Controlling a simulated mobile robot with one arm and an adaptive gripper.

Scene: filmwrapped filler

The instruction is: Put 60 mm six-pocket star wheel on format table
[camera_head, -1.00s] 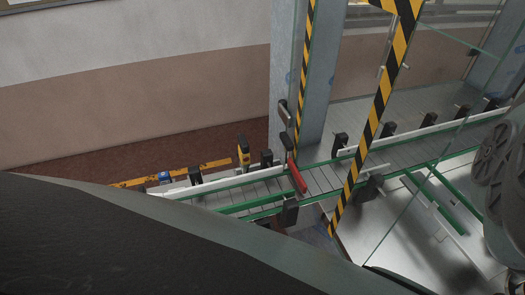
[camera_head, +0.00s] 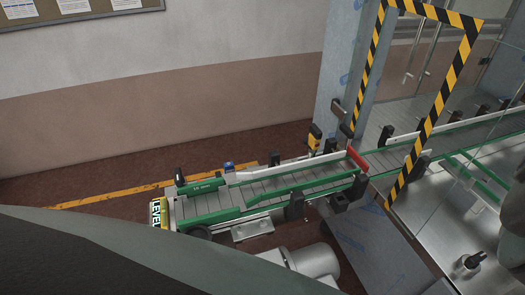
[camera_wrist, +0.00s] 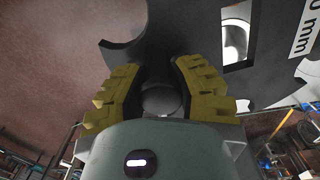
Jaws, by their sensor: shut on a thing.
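In the wrist view my gripper (camera_wrist: 160,88) has its two yellow ridged fingers on a dark grey plate-like part (camera_wrist: 190,35). The part has rounded cut-outs at its edge, a window-like opening, and a white label ending in "0 mm", so it appears to be the star wheel. The fingers are shut on it, and much of it lies beyond the picture's edge. In the head view neither my gripper nor the star wheel shows clearly. I cannot identify the format table in either view.
In the head view a conveyor (camera_head: 265,190) with green rails runs from lower left to upper right, through a black-and-yellow striped frame (camera_head: 435,105). A grey motor (camera_head: 312,262) sits below it. A metal table surface (camera_head: 440,235) lies at right. The red-brown floor left of the conveyor looks open.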

